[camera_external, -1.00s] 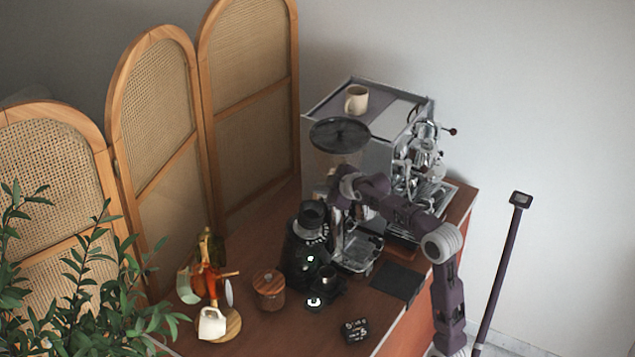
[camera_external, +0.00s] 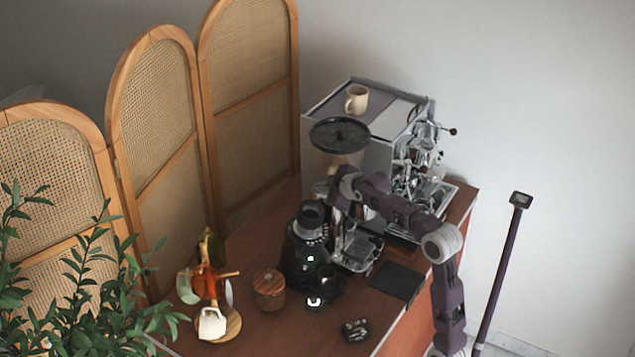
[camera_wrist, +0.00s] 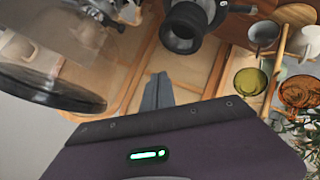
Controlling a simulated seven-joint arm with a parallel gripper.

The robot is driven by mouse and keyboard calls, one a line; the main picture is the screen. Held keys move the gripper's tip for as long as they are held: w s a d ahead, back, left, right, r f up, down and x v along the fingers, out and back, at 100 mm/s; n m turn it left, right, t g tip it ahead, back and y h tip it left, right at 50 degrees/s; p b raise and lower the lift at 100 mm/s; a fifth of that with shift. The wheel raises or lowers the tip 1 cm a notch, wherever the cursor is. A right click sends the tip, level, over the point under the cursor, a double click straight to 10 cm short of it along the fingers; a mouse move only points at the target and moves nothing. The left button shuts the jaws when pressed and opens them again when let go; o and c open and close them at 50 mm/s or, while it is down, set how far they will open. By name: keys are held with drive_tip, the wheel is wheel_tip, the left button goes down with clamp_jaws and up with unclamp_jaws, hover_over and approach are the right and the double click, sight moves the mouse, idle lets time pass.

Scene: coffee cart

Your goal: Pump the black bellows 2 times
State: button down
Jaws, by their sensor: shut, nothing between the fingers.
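The black bellows (camera_external: 312,213) sits on top of a black coffee grinder (camera_external: 303,260) on the wooden cart, left of the espresso machine. In the wrist view the bellows (camera_wrist: 183,27) shows as a black ringed cylinder at the top, just above and right of my fingers. My gripper (camera_external: 322,187) is near the bellows, apparently a little above it in the external view. In the wrist view my gripper (camera_wrist: 157,78) has its fingers together, with nothing between them and a visible gap to the bellows.
A large dark disc lid (camera_external: 340,135) stands behind my wrist and fills the left of the wrist view. The espresso machine (camera_external: 385,150) carries a cup (camera_external: 356,99).

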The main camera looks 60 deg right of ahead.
sight(311, 207)
drive_tip(key=r, duration=0.3)
drive_tip(key=shift+s+r, duration=0.4)
drive_tip(key=shift+f, duration=0.1)
drive_tip(key=shift+w+f, duration=0.3)
drive_tip(key=shift+f, duration=1.1)
drive_tip(key=shift+w+f, duration=0.3)
drive_tip(key=shift+f, duration=1.15)
drive_tip(key=shift+w+f, duration=0.3)
drive_tip(key=shift+f, duration=1.1)
drive_tip(key=shift+w+f, duration=0.1)
drive_tip(key=shift+f, duration=0.3)
drive_tip(key=shift+w+f, duration=0.2)
drive_tip(key=shift+f, duration=0.75)
drive_tip(key=shift+s+r, duration=0.15)
drive_tip(key=shift+r, duration=0.55)
drive_tip(key=shift+s+r, duration=0.15)
drive_tip(key=shift+r, duration=0.5)
